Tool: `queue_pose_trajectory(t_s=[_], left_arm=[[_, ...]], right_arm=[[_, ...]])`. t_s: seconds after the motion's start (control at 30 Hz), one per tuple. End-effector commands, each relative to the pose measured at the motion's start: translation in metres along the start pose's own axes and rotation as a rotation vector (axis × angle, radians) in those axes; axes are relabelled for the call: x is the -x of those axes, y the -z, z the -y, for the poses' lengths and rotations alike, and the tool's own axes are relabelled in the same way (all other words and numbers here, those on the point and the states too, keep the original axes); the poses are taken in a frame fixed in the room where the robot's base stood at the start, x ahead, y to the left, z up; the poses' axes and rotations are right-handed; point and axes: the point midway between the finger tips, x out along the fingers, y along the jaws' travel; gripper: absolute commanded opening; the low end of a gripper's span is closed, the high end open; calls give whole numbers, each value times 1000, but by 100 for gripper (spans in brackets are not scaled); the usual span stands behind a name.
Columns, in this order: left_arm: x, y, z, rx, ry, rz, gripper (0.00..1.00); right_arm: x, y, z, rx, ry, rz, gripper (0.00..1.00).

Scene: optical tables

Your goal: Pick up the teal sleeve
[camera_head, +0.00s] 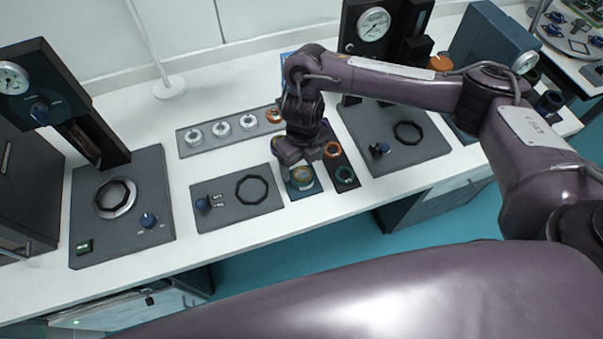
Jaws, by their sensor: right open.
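A teal-green ring (345,175), the clearest match for the teal sleeve, lies at the near end of a narrow dark tray (352,187). An orange ring (332,149) lies farther back on the same tray. My right gripper (299,161) points down, open, just left of this tray. It is over or just behind a round piece with a yellowish and teal top (302,178) on a small blue pad (305,193). The gripper partly hides that piece and the pad; whether it touches the piece I cannot tell. My left gripper is out of view.
A grey strip with several rings (185,148) lies behind left. A grey plate with a black octagonal ring (235,215) is left of the pad. Another plate (405,158) and a gauge stand (350,30) are to the right. White table (190,250) is clear in front.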

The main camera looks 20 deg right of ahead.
Motion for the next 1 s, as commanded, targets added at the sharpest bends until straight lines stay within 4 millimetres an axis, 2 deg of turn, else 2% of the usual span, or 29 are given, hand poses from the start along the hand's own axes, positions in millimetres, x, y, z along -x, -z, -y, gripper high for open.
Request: queue_pose_trajectory(t_s=[0.1, 0.2, 0.33, 0.43, 0.57, 0.7, 1.0], left_arm=[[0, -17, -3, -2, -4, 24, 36], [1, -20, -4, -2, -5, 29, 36], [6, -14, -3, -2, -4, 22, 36], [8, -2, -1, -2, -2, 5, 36], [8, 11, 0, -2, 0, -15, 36], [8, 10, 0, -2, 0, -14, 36], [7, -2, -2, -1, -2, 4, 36]], right_arm=[[-11, 1, -2, 0, -3, -1, 79], [-24, 4, -3, -1, -4, -4, 79], [-40, 4, -2, -3, -1, -3, 79], [-50, 4, -2, -1, 0, -2, 79], [-54, 4, -2, 0, 0, 1, 79], [-54, 4, -2, 0, 0, 1, 79], [-54, 4, -2, 0, 0, 1, 41]])
